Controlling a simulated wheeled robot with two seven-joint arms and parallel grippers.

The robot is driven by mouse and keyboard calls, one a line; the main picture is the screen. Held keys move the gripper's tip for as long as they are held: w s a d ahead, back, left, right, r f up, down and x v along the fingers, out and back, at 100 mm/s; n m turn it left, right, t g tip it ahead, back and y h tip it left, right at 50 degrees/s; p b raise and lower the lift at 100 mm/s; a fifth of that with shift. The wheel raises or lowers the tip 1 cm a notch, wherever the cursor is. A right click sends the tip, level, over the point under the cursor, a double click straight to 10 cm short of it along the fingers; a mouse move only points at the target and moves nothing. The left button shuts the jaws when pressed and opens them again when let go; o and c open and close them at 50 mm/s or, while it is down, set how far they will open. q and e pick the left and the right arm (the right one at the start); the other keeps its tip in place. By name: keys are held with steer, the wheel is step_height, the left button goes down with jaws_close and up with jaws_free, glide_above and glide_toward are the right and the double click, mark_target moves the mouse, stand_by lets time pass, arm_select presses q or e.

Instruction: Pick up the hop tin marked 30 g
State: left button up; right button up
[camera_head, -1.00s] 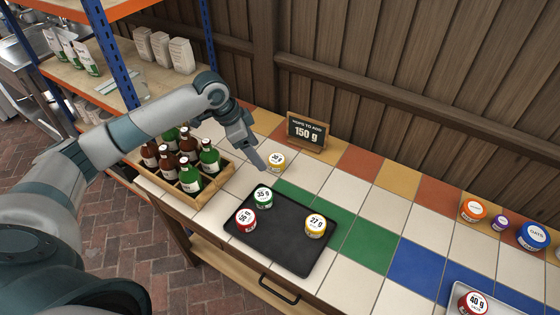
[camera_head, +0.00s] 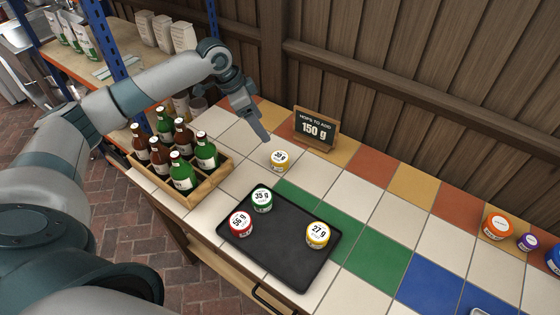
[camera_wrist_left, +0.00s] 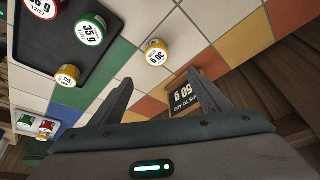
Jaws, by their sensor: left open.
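The hop tin marked 30 g (camera_head: 279,160) is a small tin with a yellow band and a white lid. It stands upright on the tiled counter, in front of the sign. It also shows in the left wrist view (camera_wrist_left: 156,52), beyond the open fingers and roughly centred between them. My left gripper (camera_head: 264,138) is open and empty, behind and slightly left of the tin, apart from it; its two spread fingers show in the left wrist view (camera_wrist_left: 158,92). My right gripper is in neither view.
A black tray (camera_head: 270,258) holds the 35 g (camera_head: 262,199), 56 g (camera_head: 241,223) and 27 g (camera_head: 318,235) tins. A wooden bottle crate (camera_head: 208,184) stands left. The "150 g" sign (camera_head: 316,130) stands just behind the tin. Orange (camera_head: 497,226) and purple (camera_head: 528,242) tins stand far right.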

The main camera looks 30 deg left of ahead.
arm_select(q)
steer(key=p, duration=0.3)
glide_above(278, 157)
steer(key=a, duration=0.1)
steer(key=f, duration=1)
steer(key=shift+s+a+f, duration=0.1)
steer(key=shift+a, duration=0.1)
steer(key=shift+d+f, duration=0.1)
steer(key=shift+f, duration=0.35)
steer(key=shift+d+f+p, duration=0.15)
steer(key=shift+f+p, duration=0.3)
steer(key=shift+p, duration=0.2)
steer(key=f, duration=0.1)
steer(key=f+p, duration=0.1)
steer(key=f, duration=0.1)
steer(key=shift+d, duration=0.35)
steer(key=shift+w+d+f+p, duration=0.2)
steer(key=shift+f+p, duration=0.1)
steer(key=shift+f, duration=0.35)
steer(key=shift+c, duration=0.4)
